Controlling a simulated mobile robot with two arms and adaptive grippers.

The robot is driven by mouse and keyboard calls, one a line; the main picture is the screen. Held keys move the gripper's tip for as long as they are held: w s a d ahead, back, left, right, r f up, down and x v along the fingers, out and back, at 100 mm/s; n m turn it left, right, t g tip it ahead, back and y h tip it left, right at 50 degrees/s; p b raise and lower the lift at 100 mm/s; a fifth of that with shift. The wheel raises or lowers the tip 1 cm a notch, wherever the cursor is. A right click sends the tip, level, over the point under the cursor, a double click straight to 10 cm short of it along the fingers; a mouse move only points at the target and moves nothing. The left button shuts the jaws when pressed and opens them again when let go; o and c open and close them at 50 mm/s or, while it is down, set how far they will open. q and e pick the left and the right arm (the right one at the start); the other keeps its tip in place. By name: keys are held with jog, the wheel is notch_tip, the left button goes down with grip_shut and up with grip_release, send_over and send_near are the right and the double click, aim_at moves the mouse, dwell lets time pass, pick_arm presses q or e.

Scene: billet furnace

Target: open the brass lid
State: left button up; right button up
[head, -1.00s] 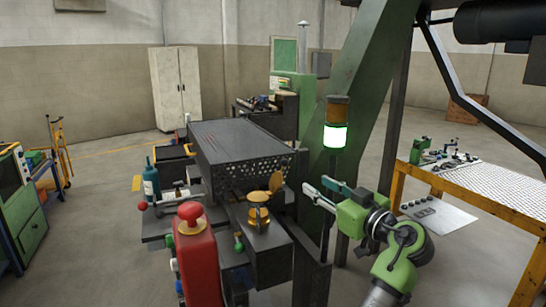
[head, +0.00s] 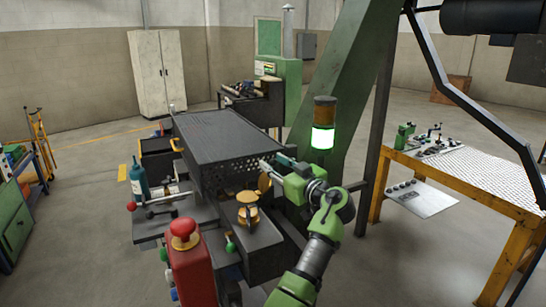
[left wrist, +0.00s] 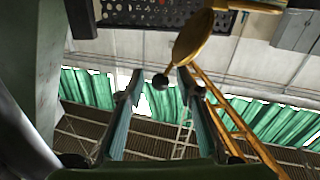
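The brass lid (head: 265,184) stands tilted up on edge behind a brass cup-like fitting (head: 247,214) on the dark machine's ledge. In the left wrist view the lid (left wrist: 194,36) is a brass disc at the top, with a short stalk ending in a dark ball knob (left wrist: 160,82). My left gripper (head: 273,162) is beside and slightly above the lid in the head view. Its fingers (left wrist: 160,88) are apart, and the knob appears between their tips in the picture; I cannot tell whether it touches either one. My right gripper is not in view.
A perforated dark housing (head: 225,145) is just behind the lid. A red post with a red button (head: 184,235) stands in front. A green slanted beam (head: 345,85) and a lit signal lamp (head: 323,137) are close behind my left arm. A yellow-framed table (head: 470,175) is at right.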

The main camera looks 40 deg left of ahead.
aim_at(264, 181)
pick_arm(q)
jog(key=shift+w+a, duration=0.1)
jog(key=shift+a, duration=0.35)
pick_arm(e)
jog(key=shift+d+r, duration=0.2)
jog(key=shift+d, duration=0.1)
pick_arm(q)
grip_shut()
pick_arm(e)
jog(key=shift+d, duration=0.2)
